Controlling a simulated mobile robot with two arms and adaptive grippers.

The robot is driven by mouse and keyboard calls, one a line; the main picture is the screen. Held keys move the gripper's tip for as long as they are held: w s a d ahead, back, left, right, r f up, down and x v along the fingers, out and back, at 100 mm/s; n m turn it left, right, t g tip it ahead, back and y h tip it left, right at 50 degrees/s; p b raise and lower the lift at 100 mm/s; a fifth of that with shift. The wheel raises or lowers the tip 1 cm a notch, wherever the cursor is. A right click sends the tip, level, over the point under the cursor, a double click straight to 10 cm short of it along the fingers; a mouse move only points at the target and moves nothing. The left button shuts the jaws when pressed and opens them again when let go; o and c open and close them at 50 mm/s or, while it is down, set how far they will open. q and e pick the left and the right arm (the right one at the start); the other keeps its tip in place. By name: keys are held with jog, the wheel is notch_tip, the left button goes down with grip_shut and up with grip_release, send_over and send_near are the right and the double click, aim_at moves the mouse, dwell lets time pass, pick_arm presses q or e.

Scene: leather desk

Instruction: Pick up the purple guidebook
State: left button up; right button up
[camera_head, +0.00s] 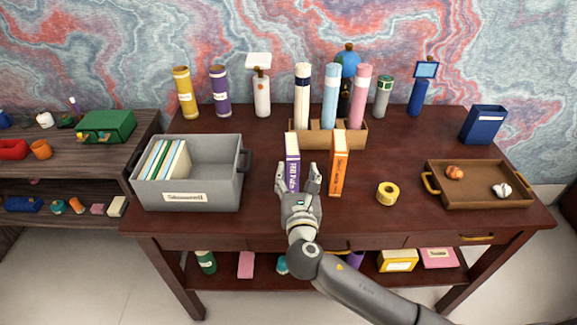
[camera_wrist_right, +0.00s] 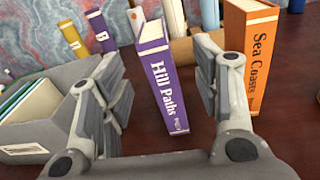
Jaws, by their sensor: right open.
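The purple guidebook (camera_head: 292,161) stands upright on the dark red desk, its spine facing me. In the right wrist view the purple guidebook (camera_wrist_right: 162,85) reads "Hill Paths" and stands between the two fingers, with gaps on both sides. My right gripper (camera_head: 299,181) is open just in front of the book. The right gripper (camera_wrist_right: 160,95) also shows at the sides of the wrist view, touching nothing that I can make out. My left gripper is not in view.
An orange book (camera_head: 338,165) labelled "Sea Coasts" stands close on the right. A grey bin (camera_head: 215,190) with books is at left. Yellow tape (camera_head: 387,192) and a brown tray (camera_head: 478,199) are at right. A tube holder (camera_head: 315,138) stands behind.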

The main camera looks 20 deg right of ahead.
aim_at(294, 157)
jog(key=shift+n+t, duration=0.3)
jog(key=shift+n, duration=0.2)
jog(key=x, duration=0.3)
jog(key=r+x, duration=0.1)
jog(key=x, duration=0.1)
jog(key=shift+a, duration=0.2)
jog(key=shift+f+p+x, duration=0.15)
jog(key=shift+p+x, duration=0.15)
jog(key=shift+x, duration=1.25)
jog(key=shift+f+p+x, duration=0.2)
jog(key=shift+p+x, duration=0.05)
jog(key=shift+x, duration=1.25)
jog(key=shift+a, duration=0.15)
grip_shut()
jog(key=shift+r, duration=0.1)
